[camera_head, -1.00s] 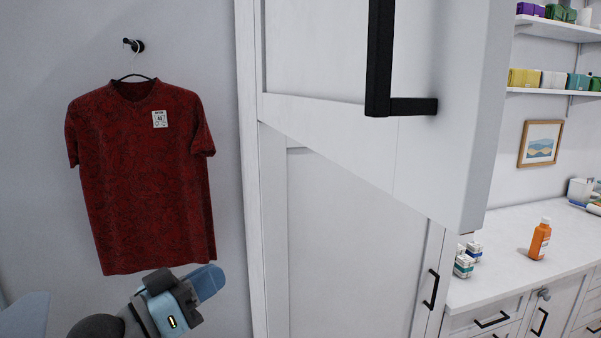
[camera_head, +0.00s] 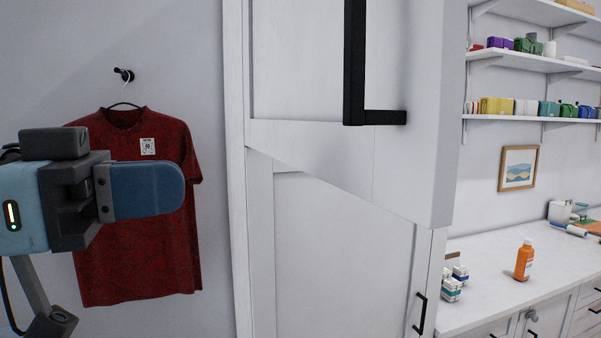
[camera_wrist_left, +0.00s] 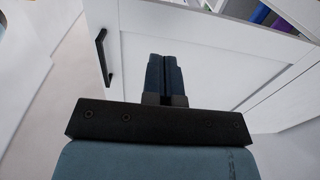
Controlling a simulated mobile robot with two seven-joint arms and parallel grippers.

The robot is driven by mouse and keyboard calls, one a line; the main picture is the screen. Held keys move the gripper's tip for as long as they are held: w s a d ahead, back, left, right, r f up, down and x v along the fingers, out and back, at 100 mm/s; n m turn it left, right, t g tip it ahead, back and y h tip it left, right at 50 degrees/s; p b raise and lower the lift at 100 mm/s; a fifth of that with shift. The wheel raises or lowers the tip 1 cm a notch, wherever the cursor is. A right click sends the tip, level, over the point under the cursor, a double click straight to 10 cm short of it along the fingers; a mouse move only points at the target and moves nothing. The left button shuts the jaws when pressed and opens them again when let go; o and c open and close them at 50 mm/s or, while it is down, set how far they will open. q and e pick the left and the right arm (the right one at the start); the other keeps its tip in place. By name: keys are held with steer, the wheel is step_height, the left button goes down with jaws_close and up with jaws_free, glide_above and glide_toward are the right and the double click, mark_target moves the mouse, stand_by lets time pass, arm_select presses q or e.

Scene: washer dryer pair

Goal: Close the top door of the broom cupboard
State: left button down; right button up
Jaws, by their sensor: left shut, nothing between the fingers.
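The top door (camera_head: 415,160) of the white broom cupboard stands open in the head view, swung out toward me, with its long black handle (camera_head: 355,70) on its face. The lower door (camera_head: 335,245) of the cupboard looks shut below it. My left gripper (camera_head: 172,190) is shut and empty, to the left of the cupboard and apart from the top door. In the left wrist view its fingertips (camera_wrist_left: 163,62) are together in front of a white panel with a black handle (camera_wrist_left: 104,57); I cannot tell which door that is. My right gripper is out of view.
A dark red shirt (camera_head: 130,260) hangs on a wall hook behind my left gripper.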

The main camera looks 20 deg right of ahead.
mark_target(330, 174)
arm_select(q)
steer(key=d+p, duration=0.1)
steer(key=d, duration=0.7)
steer(key=w+d+p, duration=0.1)
steer(key=d, duration=0.3)
steer(key=shift+w+r+p, duration=0.1)
steer(key=shift+p, duration=0.25)
steer(key=shift+d, duration=0.35)
